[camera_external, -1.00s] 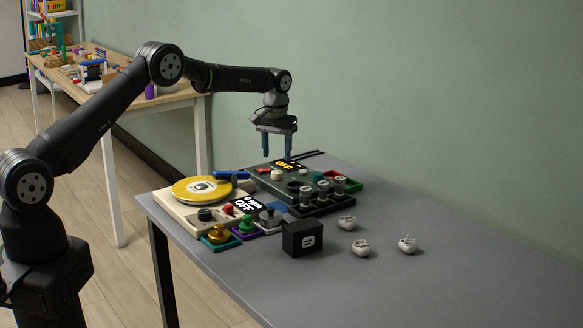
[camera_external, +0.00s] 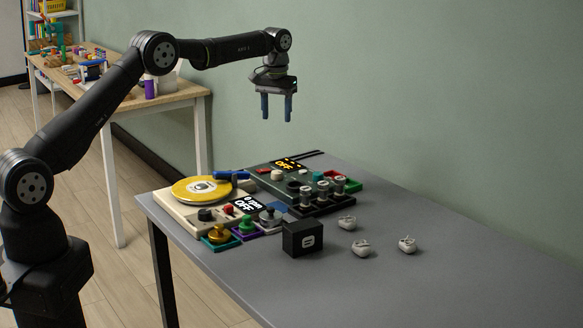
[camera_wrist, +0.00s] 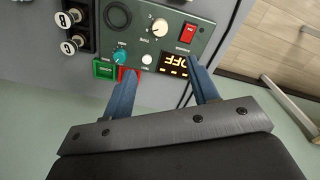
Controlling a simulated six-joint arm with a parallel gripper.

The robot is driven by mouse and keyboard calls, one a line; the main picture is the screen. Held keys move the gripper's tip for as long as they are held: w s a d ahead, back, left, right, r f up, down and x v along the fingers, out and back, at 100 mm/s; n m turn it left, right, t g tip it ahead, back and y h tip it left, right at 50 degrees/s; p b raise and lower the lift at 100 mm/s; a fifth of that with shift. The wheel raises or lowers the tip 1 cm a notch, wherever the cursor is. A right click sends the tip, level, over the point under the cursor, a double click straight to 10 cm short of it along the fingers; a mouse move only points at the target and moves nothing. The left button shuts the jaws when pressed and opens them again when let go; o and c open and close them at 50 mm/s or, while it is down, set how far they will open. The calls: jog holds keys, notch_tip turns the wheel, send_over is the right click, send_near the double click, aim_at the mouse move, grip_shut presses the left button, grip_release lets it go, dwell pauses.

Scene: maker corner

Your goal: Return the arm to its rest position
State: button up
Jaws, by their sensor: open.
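My gripper (camera_external: 276,108) hangs in the air above the back of the grey table, its two blue fingers pointing down. The fingers are apart with nothing between them. In the wrist view my gripper (camera_wrist: 160,88) shows spread fingers in front of a dark green panel (camera_wrist: 170,30). That panel also stands on the table in the external view (camera_external: 312,178), with a display reading OFF (camera_external: 287,165). The gripper is clear of the panel and touches nothing.
A cream turntable unit with a yellow disc (camera_external: 200,189) sits left of the panel. A black box (camera_external: 302,238) and three small white objects (camera_external: 360,248) are in front. The table's right side (camera_external: 480,270) is free. A wooden table (camera_external: 170,99) stands behind.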

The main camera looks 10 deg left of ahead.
aim_at(277, 172)
notch_tip(277, 172, down, 18)
jog(key=shift+r, duration=0.25)
dwell(0.3)
notch_tip(277, 172, up, 18)
notch_tip(277, 172, down, 17)
jog(key=shift+f, duration=0.55)
jog(key=n, duration=0.5)
jog(key=shift+n, duration=0.4)
jog(key=n, duration=0.6)
jog(key=shift+r, duration=1.15)
